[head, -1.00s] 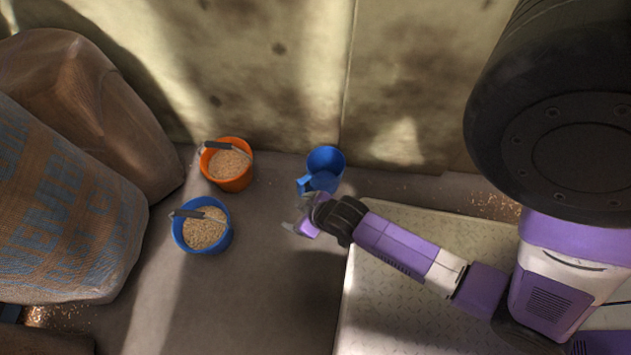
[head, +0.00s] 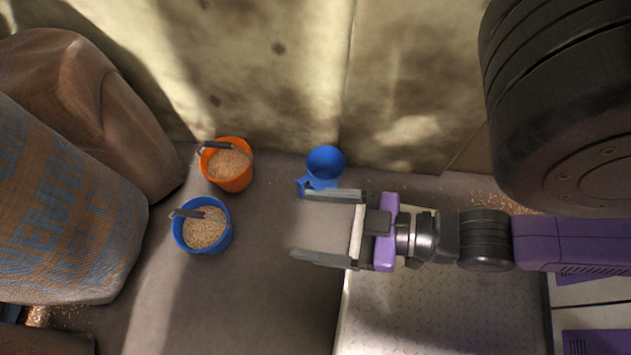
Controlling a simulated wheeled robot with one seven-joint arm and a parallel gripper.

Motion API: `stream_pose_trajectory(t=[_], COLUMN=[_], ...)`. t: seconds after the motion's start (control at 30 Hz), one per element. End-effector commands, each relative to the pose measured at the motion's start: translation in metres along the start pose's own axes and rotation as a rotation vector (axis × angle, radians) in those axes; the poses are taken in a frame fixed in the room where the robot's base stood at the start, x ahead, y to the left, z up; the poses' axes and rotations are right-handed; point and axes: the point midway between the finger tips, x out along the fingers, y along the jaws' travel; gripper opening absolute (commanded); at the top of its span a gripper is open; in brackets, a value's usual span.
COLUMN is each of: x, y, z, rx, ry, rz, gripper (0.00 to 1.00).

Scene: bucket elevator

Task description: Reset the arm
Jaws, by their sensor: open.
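My gripper (head: 298,225) is open and empty. Its two long grey fingers point left in the head view, wide apart, above the floor. My arm reaches in from the right. A blue cup-like bucket with a handle (head: 326,160) stands near the wall, just beyond the upper finger in the picture; it looks empty. The upper finger overlaps its lower edge in the picture, and I cannot tell how far apart they are in height.
An orange bucket of grain (head: 239,181) and a blue bucket of grain (head: 222,242) stand left of my gripper. Large sacks (head: 60,215) fill the left side. A stained wall (head: 280,80) closes the back. A metal plate (head: 440,315) lies below my arm. Bare floor (head: 250,310) is clear in front.

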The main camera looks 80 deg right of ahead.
Motion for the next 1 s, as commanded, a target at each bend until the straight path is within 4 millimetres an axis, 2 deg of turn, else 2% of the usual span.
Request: stream_pose_trajectory(t=[0.17,0.37,1.0], x=[-0.001,-0.01,-0.057], y=[0.0,0.0,0.0], z=[-0.005,-0.035,-0.206], rx=[0.0,0.0,0.0], ry=[-0.001,-0.001,-0.002], rz=[0.001,0.001,0.001], gripper=[0.8,0.8,0.8])
